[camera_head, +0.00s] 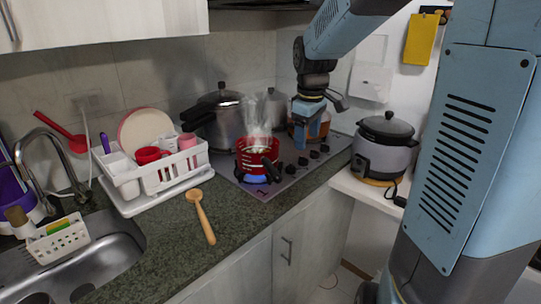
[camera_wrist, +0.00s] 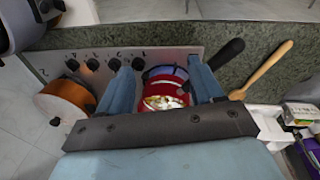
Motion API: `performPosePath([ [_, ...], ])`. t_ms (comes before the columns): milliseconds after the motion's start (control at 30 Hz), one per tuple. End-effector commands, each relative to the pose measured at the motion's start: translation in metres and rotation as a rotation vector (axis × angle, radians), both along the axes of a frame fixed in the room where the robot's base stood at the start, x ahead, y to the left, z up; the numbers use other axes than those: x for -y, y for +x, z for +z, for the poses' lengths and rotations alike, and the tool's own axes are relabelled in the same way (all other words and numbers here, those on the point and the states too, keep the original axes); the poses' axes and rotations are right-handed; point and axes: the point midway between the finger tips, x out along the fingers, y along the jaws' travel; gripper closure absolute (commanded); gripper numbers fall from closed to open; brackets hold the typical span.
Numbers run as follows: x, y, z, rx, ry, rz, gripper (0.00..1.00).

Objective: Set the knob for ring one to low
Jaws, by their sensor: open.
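A grey hob (camera_head: 290,178) has a row of dark knobs along its front edge. In the wrist view the knob by the mark that looks like 1 (camera_wrist: 138,64) is the one nearest the red pot, close to my left-hand finger. In the head view the knob nearest the pot (camera_head: 280,166) seems to be the same one. Its setting is too small to read. My gripper (camera_head: 308,132) is above the hob, behind the knobs in the head view. In the wrist view my gripper (camera_wrist: 162,64) is open with its fingers wide apart, holding nothing.
A steaming red pot (camera_head: 252,158) with a dark handle stands on the hob, with blue beneath it. A copper pot (camera_wrist: 68,97) stands on the far part of the hob. A wooden spoon (camera_head: 203,218) lies on the counter. A dish rack (camera_head: 180,172) is left; a cooker (camera_head: 382,155) is right.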

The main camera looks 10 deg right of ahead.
Motion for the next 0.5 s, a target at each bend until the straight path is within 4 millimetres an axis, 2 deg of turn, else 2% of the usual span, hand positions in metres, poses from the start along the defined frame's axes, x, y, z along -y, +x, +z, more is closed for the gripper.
performPosePath([
  [33, 0.004, 0.014, -0.008, -0.021, 0.016, 0.036, 0.34],
  [200, 0.013, 0.054, -0.027, -0.060, 0.077, 0.195, 0.34],
  [500, 0.038, 0.116, -0.052, -0.037, 0.232, 0.452, 0.34],
])
